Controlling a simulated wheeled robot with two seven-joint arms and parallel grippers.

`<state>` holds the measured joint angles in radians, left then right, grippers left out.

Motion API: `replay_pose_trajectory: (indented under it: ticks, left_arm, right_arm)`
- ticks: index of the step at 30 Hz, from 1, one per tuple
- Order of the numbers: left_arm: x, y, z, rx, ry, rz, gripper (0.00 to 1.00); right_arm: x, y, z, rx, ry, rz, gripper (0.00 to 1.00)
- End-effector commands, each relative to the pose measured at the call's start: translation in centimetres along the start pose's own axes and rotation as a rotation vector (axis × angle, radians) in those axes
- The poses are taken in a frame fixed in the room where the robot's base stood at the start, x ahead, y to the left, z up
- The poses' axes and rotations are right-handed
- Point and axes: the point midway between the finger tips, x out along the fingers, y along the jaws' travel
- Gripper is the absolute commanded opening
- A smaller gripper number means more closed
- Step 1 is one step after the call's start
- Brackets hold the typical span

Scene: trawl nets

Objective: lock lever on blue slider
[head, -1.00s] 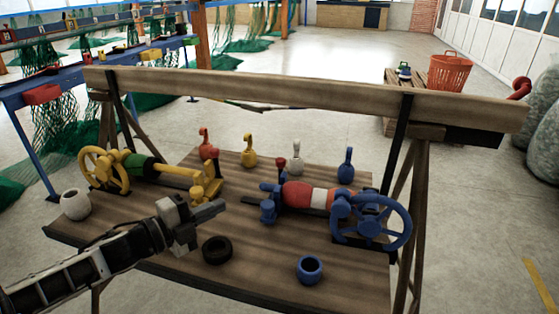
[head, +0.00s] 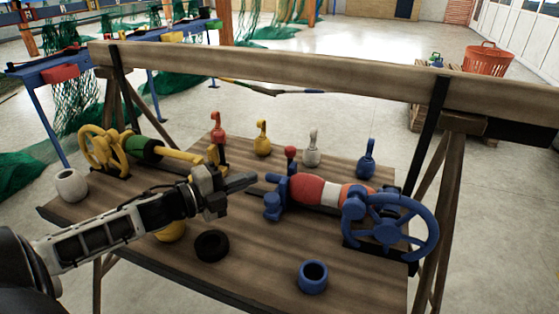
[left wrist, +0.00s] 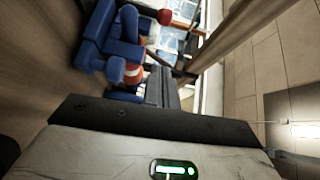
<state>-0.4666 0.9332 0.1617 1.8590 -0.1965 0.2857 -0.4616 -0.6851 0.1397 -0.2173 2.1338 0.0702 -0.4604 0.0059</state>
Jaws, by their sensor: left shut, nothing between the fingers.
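The blue slider (head: 275,198) sits at the left end of a red and white roller (head: 316,192), with a blue handwheel (head: 390,225) at the right end. A lever with a red knob (head: 291,153) stands upright behind the slider. My left gripper (head: 250,181) is shut and empty, just left of the slider and pointing at it. In the left wrist view the slider (left wrist: 112,42) is at the upper left with the red knob (left wrist: 165,17) beyond it; the shut fingers (left wrist: 160,88) appear apart from both. My right gripper is out of view.
A yellow handwheel assembly (head: 105,152) stands at the left of the wooden table (head: 260,265). Red, yellow, white and blue bottle-shaped pieces stand at the back. A black ring (head: 212,246) and blue cup (head: 313,277) lie in front. A wooden beam (head: 300,75) crosses behind.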

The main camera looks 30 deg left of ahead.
Motion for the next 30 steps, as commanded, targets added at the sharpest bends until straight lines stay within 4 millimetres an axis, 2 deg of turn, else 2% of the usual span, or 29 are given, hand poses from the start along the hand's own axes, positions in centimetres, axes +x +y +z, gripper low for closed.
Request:
replay_pose_trajectory:
  ticks: [3,15,21,30]
  left_arm:
    - [2.0,-0.2,0.1,0.003,0.001,-0.005,0.0]
    - [8.0,-0.3,0.1,0.003,0.0,-0.004,0.0]
    - [9.7,-0.1,2.0,0.002,-0.003,-0.001,0.0]
    - [10.6,0.0,2.8,0.0,0.0,0.001,0.0]
  right_arm:
    - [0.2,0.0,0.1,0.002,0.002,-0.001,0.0]
    - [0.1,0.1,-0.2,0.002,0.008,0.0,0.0]
    - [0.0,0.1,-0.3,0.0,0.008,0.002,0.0]
    - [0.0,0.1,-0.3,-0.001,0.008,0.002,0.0]
